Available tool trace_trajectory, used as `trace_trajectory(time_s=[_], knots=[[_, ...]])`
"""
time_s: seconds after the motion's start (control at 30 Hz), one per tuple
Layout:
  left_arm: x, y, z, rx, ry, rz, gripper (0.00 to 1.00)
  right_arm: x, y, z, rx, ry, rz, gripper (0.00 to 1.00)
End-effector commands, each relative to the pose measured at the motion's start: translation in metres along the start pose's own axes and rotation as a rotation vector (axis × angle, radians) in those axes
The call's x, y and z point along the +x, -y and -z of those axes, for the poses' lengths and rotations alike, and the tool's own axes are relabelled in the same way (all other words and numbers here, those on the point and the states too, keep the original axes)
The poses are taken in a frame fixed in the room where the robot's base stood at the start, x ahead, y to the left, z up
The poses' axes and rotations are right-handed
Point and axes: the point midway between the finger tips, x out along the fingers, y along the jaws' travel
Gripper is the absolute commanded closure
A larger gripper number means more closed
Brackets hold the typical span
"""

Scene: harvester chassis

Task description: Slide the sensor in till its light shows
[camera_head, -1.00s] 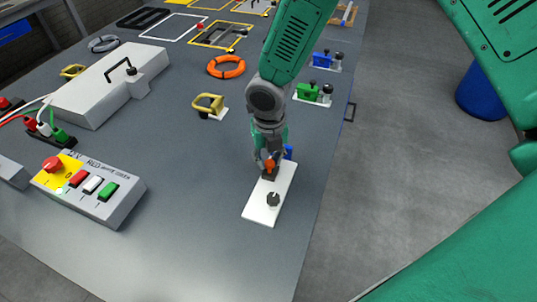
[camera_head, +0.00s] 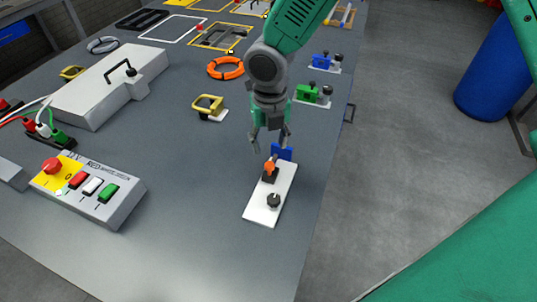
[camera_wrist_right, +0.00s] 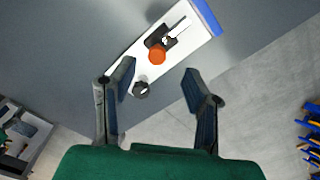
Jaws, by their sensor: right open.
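The sensor, with an orange cylindrical end (camera_head: 269,166), sits in a black holder (camera_head: 269,177) on a white plate (camera_head: 259,212). A blue block (camera_head: 283,152) stands at the plate's far end and a black knob (camera_head: 273,200) nearer. The wrist view shows the orange end (camera_wrist_right: 157,55), a thin light rod beyond it, the knob (camera_wrist_right: 142,89) and the blue end (camera_wrist_right: 206,16). My right gripper (camera_head: 270,143) is open and empty above the plate's far end; its fingers (camera_wrist_right: 160,74) are apart in the wrist view. No lit light can be made out. My left gripper is not in view.
A button box (camera_head: 105,195) with red, white and green buttons lies to the left. A yellow handle (camera_head: 208,103), an orange ring (camera_head: 226,68) and a green clamp piece (camera_head: 308,93) are farther back. The table's right edge runs close to the plate.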

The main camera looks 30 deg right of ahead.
Motion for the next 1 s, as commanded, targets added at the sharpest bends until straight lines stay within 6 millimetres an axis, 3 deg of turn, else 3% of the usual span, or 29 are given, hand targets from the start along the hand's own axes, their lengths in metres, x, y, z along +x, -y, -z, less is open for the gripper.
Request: trace_trajectory(time_s=[0.1, 0.3, 1.0], knots=[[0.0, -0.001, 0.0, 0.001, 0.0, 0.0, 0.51, -0.025, 0.001, -0.001, 0.001, 0.001, -0.004, 0.58], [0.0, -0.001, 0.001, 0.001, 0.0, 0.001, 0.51, -0.048, 0.003, -0.002, 0.0, -0.003, -0.003, 0.58], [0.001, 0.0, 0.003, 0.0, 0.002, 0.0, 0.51, -0.053, 0.003, -0.001, 0.0, -0.003, -0.001, 0.58]])
